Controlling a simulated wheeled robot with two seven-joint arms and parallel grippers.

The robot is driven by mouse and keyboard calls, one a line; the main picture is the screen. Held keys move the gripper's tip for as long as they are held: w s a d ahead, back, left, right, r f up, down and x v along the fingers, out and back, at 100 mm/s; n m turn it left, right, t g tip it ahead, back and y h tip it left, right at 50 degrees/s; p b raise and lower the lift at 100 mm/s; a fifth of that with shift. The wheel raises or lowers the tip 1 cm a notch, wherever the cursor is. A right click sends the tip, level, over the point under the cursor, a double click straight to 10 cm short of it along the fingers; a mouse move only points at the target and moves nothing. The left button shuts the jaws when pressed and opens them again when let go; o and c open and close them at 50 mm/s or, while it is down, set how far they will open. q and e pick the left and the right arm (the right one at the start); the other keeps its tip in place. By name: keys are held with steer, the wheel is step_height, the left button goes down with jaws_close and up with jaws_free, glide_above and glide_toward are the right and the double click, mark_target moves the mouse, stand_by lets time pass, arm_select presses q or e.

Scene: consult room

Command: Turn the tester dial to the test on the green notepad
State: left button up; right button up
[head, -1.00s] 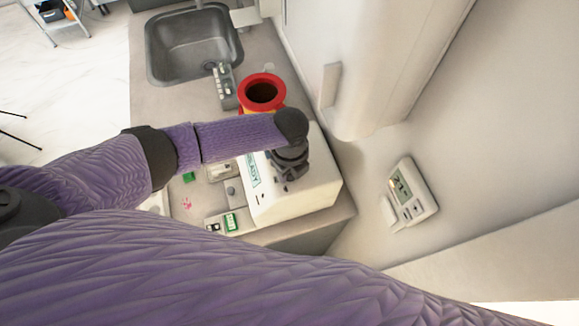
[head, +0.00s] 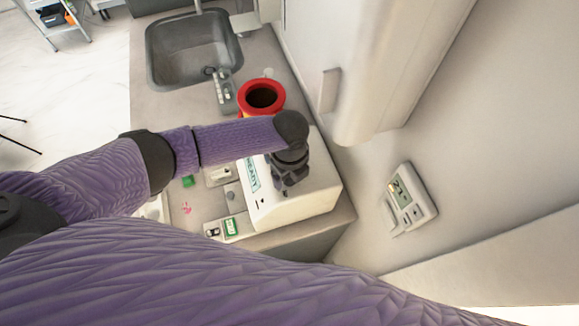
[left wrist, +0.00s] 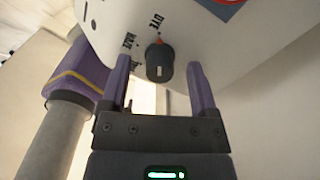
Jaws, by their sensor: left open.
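The tester is a white box (head: 310,197) on the counter in the head view, with a pale screen reading something like "READY". In the head view my left wrist hides the dial. A small green item (head: 187,182) lies left of the tester; I cannot tell whether it is the notepad. My right gripper is not in view.
A red-rimmed container (head: 262,97) stands behind the tester, near a sink (head: 193,50). A small item with a green label (head: 231,227) lies by the tester's front left corner. A wall thermostat (head: 408,197) and a white cabinet (head: 370,70) bound the right side.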

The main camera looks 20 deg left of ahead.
arm_select(q)
step_height(320, 180, up, 9)
steer(key=shift+r, duration=0.2)
steer(key=shift+f, duration=0.1)
